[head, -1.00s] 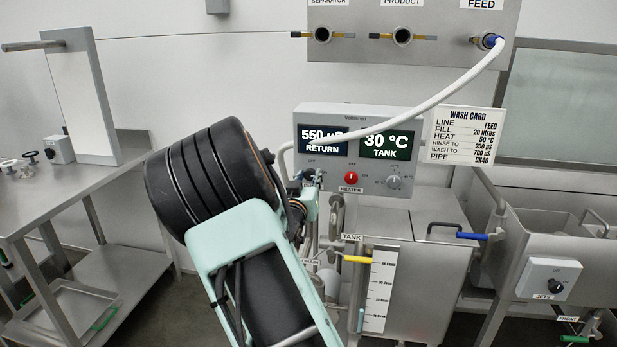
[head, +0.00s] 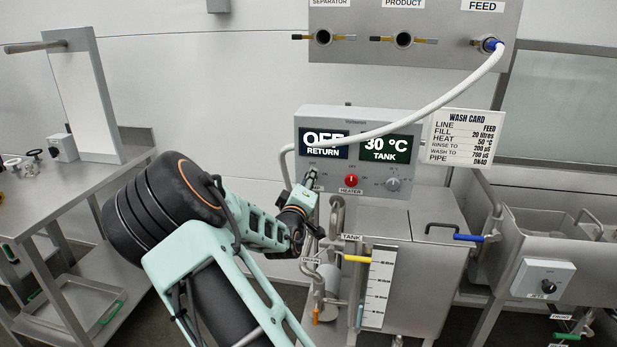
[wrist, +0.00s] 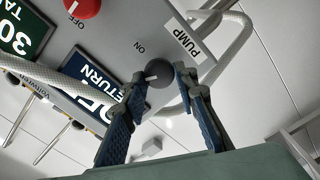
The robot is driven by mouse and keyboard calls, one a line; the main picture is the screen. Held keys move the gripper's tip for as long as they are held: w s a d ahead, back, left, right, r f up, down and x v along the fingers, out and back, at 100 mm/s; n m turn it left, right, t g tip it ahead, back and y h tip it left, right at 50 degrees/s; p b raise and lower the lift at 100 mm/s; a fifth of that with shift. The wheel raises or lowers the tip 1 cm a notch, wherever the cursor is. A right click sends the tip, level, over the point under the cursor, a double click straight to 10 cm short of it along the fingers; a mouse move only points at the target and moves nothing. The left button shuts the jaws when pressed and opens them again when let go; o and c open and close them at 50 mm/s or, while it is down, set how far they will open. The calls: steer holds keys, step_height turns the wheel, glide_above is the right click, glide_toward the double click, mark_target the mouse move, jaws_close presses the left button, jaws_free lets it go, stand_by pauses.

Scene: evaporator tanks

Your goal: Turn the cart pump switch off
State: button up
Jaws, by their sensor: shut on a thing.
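The pump switch is a dark round knob (wrist: 160,73) with a white pointer mark, beside the PUMP label (wrist: 188,40) in the wrist view. An ON mark is printed near it. My gripper (wrist: 161,82) is shut on the knob, with one blue-padded finger on each side.
A red heater knob (head: 351,181) and a grey knob (head: 393,184) sit right of my gripper. A white hose (head: 440,97) crosses the box front from the FEED port. Pipes and a steel tank (head: 425,260) stand below. A steel bench (head: 60,200) is at left.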

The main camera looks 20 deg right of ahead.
steer(key=n+p, duration=0.1)
steer(key=n, duration=0.4)
steer(key=shift+f, duration=0.1)
steer(key=shift+n, duration=0.4)
steer(key=o, duration=1.1)
steer(key=v, duration=1.2)
